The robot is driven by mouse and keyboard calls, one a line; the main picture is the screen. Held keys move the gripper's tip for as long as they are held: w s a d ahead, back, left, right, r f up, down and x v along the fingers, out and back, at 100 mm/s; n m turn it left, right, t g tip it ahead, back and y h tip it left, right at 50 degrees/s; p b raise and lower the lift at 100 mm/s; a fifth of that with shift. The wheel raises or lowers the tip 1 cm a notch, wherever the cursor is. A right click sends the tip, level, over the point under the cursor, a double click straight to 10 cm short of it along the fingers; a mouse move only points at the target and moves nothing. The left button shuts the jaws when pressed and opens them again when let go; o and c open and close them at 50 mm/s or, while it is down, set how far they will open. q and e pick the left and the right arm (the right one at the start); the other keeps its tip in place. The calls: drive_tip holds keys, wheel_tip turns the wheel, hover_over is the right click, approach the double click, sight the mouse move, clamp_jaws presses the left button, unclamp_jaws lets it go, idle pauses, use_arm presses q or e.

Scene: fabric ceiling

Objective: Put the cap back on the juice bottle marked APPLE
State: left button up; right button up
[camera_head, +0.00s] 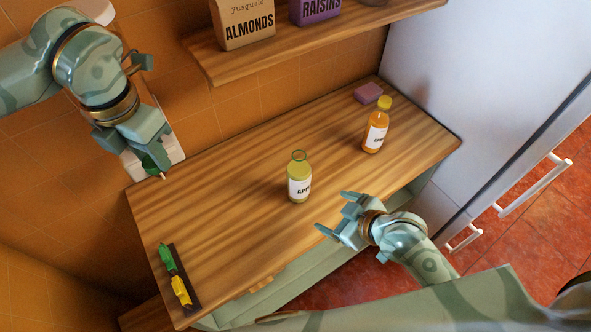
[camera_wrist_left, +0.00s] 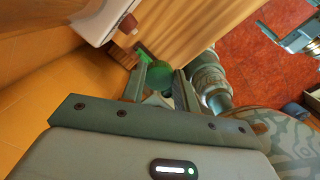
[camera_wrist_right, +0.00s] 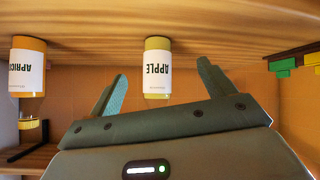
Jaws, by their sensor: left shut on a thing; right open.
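The APPLE bottle (camera_head: 299,185) stands upright and uncapped near the middle of the wooden counter. It also shows in the right wrist view (camera_wrist_right: 158,85), upside down, beyond and between my right fingertips. My left gripper (camera_head: 150,158) is shut on a green round thing that looks like a cap (camera_wrist_left: 158,74). The fingers partly hide the green thing.
A dark strip (camera_head: 185,290) with green and yellow clips lies at the left end. A shelf (camera_head: 310,46) with ALMONDS and RAISINS overhangs the back.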

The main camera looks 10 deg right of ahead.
sight(307, 174)
use_arm(q)
drive_tip(key=shift+w+d+r+n+p, duration=0.2)
drive_tip(key=shift+r+n, duration=0.15)
drive_tip(key=shift+n, duration=0.25)
drive_tip(key=shift+w+d+r+n+p, duration=0.15)
drive_tip(key=shift+r+n, duration=0.2)
drive_tip(key=shift+n, duration=0.25)
drive_tip(key=shift+s+a, duration=0.15)
use_arm(e)
drive_tip(key=w+a+r+m+t+y, duration=0.1)
drive_tip(key=w+r+y, duration=0.2)
drive_tip(key=w+r, duration=0.2)
drive_tip(key=shift+r+t, duration=0.15)
drive_tip(key=shift+t, duration=0.25)
drive_tip(key=shift+s, duration=0.1)
use_arm(q)
drive_tip(key=shift+f, duration=0.3)
use_arm(e)
drive_tip(key=x, duration=0.7)
use_arm(q)
drive_tip(key=shift+f+b, duration=0.3)
drive_tip(key=shift+b, duration=0.2)
use_arm(e)
drive_tip(key=shift+x, duration=2.6)
drive_tip(key=shift+d, duration=0.15)
